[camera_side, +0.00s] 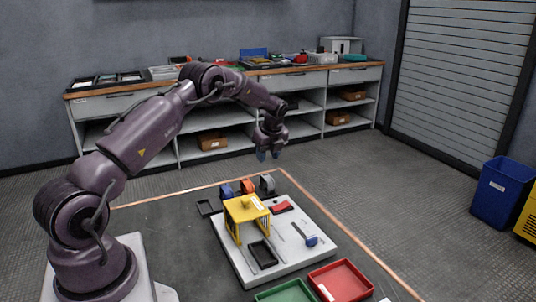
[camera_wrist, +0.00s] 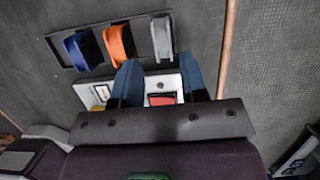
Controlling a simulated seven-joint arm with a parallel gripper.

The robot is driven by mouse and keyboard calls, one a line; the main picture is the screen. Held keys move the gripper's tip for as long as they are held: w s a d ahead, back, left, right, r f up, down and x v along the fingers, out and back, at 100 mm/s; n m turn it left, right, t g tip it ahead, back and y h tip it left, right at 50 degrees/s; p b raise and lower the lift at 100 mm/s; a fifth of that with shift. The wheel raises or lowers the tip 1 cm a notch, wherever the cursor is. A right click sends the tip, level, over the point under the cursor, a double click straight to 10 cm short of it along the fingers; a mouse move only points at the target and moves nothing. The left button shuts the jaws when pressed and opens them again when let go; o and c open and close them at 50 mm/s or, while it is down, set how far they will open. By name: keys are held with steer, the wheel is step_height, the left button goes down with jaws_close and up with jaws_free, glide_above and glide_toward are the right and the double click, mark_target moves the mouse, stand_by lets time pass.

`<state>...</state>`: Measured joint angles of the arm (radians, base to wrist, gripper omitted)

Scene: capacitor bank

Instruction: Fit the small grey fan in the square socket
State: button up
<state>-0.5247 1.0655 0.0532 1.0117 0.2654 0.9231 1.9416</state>
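A small grey fan-like disc (camera_wrist: 162,38) stands upright at the right end of a dark rack (camera_wrist: 92,32), beside an orange one (camera_wrist: 119,45) and a blue one (camera_wrist: 83,50). The grey one also shows in the side view (camera_side: 268,184). My gripper (camera_wrist: 161,72) is open and empty, its two blue fingers spread apart. In the side view, my gripper (camera_side: 268,155) hangs above the rack, clear of the discs. A black-rimmed rectangular recess (camera_side: 262,253) lies on the white board (camera_side: 238,262); I cannot tell whether it is the square socket.
A yellow frame (camera_side: 246,208) stands on the board, with a red part (camera_side: 281,207) and a blue-handled part (camera_side: 311,240) nearby. Green (camera_side: 286,292) and red (camera_side: 340,281) trays lie in front.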

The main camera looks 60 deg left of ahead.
mark_target(268, 178)
steer(key=shift+f, duration=4.5)
steer(key=shift+c, duration=0.2)
steer(key=c, duration=0.6)
steer(key=shift+r, duration=0.1)
steer(key=shift+r, duration=3.45)
